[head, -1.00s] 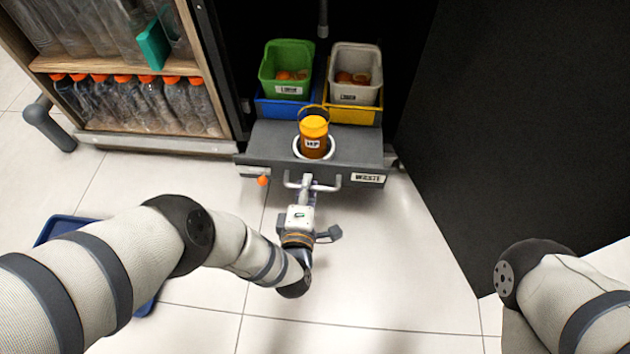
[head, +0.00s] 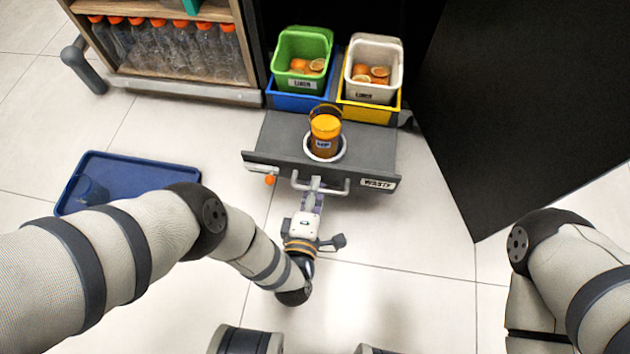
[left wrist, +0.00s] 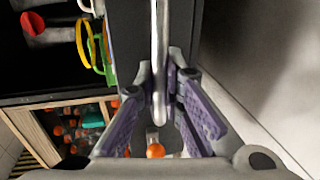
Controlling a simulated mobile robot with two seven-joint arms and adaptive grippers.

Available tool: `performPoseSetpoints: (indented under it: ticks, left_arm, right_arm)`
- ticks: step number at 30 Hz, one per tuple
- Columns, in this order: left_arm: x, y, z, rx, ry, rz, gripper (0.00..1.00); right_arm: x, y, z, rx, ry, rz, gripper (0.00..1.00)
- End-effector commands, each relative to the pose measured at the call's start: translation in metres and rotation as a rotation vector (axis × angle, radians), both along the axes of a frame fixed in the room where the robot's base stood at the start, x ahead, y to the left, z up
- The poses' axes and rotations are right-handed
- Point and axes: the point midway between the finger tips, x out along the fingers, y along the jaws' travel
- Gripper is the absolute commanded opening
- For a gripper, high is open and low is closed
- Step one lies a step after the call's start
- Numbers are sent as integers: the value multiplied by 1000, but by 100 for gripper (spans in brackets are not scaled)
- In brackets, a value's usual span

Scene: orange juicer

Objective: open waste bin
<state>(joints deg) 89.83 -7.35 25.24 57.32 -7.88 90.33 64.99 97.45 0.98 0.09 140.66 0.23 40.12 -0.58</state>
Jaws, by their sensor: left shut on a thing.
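The waste drawer (head: 275,140) is pulled partly out of the dark cabinet, its front marked "WASTE". Its bar handle (head: 336,189) sits on the front panel. My left gripper (head: 315,186) is shut on the handle; in the left wrist view its purple-padded fingers (left wrist: 168,100) lie on either side of the metal bar (left wrist: 160,60). A green bin (head: 302,48) and a light grey bin (head: 374,55) with orange pieces stand at the back of the drawer, in a blue and a yellow holder. My right gripper is not in view.
An orange cup (head: 325,135) sits in the drawer's round opening. A dark cabinet door (head: 520,100) stands at the right. A bottle shelf (head: 170,50) stands at the left. A blue tray (head: 130,172) lies on the floor, left. Floor in front is mostly clear.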

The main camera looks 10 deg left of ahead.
Motion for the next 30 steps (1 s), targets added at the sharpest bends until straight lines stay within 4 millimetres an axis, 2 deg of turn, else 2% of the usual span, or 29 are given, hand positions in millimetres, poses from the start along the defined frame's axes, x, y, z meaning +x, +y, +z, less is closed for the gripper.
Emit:
performPoseSetpoints:
  ticks: [9,10,12,22,26,29,30]
  left_arm:
    - [0,0,1,0,-3,2,0]
    - [0,0,1,0,-3,2,13]
    - [0,0,1,0,-2,2,29]
    - [1,0,2,0,-1,1,30]
    - [1,0,16,0,-1,0,30]
    - [2,0,37,-1,-4,0,30]
    - [3,0,47,-1,-7,0,34]
  right_arm:
    - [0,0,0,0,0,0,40]
    - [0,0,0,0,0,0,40]
    - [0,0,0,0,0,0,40]
    - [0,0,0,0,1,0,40]
    - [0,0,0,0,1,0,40]
    - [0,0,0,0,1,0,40]
    - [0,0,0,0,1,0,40]
